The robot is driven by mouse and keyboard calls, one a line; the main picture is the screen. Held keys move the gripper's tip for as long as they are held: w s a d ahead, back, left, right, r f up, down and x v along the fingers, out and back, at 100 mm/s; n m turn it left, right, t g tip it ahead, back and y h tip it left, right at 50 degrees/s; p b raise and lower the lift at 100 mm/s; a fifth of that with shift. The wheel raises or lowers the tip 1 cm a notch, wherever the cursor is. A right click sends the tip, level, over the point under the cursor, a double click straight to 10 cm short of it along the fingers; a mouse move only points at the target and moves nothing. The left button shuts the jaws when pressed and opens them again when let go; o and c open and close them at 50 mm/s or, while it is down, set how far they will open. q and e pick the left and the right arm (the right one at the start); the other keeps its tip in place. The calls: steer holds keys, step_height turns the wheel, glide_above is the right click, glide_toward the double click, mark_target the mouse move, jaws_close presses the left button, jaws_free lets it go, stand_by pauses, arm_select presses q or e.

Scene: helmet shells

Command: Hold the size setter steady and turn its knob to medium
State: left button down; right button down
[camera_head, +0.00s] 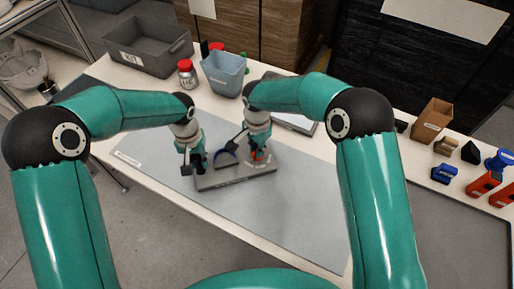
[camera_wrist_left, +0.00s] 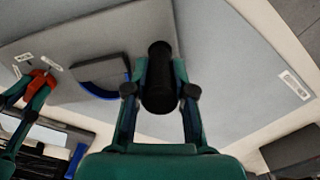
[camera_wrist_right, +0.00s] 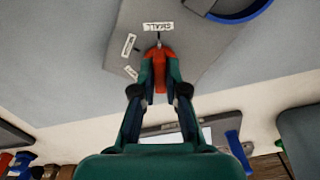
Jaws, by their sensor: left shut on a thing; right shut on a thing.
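The size setter is a grey plate (camera_head: 228,178) on the mat, with a blue-edged curved piece (camera_wrist_left: 100,78), a black upright post (camera_wrist_left: 160,80) and a red knob (camera_wrist_right: 160,62). White labels stand around the knob; the one reading SMALL (camera_wrist_right: 158,26) is straight ahead of it, and two more sit to its left in the right wrist view. The knob's dark tip points at SMALL. My left gripper (camera_wrist_left: 160,95) is shut on the black post. My right gripper (camera_wrist_right: 160,85) is shut on the red knob, hiding part of it.
Behind the setter stand a grey bin (camera_head: 148,45), a red-lidded jar (camera_head: 187,74) and a blue-grey container (camera_head: 224,72). At the right are a cardboard box (camera_head: 432,120) and several blue, black and orange pieces. The mat (camera_head: 290,215) in front is clear.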

steer(key=shift+n, duration=0.3)
steer(key=n, duration=1.1)
stand_by(0.4)
steer(key=shift+n, duration=0.3)
steer(key=c, duration=1.2)
jaws_free()
steer(key=shift+r, duration=0.15)
step_height(320, 180, up, 12)
steer(key=shift+f, duration=0.2)
